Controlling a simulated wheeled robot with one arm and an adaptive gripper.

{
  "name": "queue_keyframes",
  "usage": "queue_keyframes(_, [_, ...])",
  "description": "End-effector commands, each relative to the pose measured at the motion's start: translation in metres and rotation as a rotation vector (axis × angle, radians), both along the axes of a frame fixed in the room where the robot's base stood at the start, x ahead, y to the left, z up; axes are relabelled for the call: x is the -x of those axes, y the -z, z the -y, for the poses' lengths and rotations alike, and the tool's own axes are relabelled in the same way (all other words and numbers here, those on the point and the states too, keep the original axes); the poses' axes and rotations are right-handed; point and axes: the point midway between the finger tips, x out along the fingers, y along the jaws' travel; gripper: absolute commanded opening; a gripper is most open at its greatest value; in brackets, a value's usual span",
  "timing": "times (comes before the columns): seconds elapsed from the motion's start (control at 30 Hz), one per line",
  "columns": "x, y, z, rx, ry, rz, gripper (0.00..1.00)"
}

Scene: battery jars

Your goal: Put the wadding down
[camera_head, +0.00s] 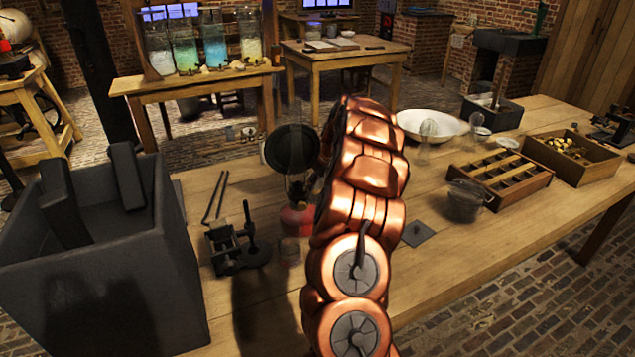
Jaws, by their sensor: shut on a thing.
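My copper arm rises from the bottom middle and bends over the table. My gripper (297,188) hangs on the far left side of it, pointing down, small and partly hidden by the arm. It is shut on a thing. A blurred reddish thing (296,220) shows right at and below the fingertips; it is probably the wadding, but its edges are unclear. A clear glass vessel (289,252) seems to stand just below it on the wooden table (450,262). I cannot tell whether the reddish thing touches the glass.
A big dark trough (105,290) stands at left, a black metal stand (236,248) beside the gripper. To the right are a flat dark plate (418,234), a glass jar (465,200), a compartment tray (500,178), a box (570,157) and a white basin (428,124). The front right tabletop is clear.

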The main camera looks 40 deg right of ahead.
Motion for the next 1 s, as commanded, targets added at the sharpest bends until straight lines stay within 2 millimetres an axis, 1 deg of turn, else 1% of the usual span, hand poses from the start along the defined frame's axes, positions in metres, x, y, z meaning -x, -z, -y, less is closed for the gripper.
queue_keyframes(0.4, [0.0, 0.008, 0.0, 0.0, 0.0, 0.0, 0.11])
queue_keyframes(0.43, [0.0, 0.008, 0.0, 0.0, 0.0, -0.001, 0.49])
queue_keyframes(0.53, [0.0, 0.007, 0.0, -0.001, 0.0, -0.001, 0.59])
queue_keyframes(0.83, [0.0, 0.006, 0.0, -0.001, 0.0, -0.001, 0.59])
queue_keyframes(1.0, [0.003, -0.003, 0.0, 0.0, -0.001, 0.001, 0.59])
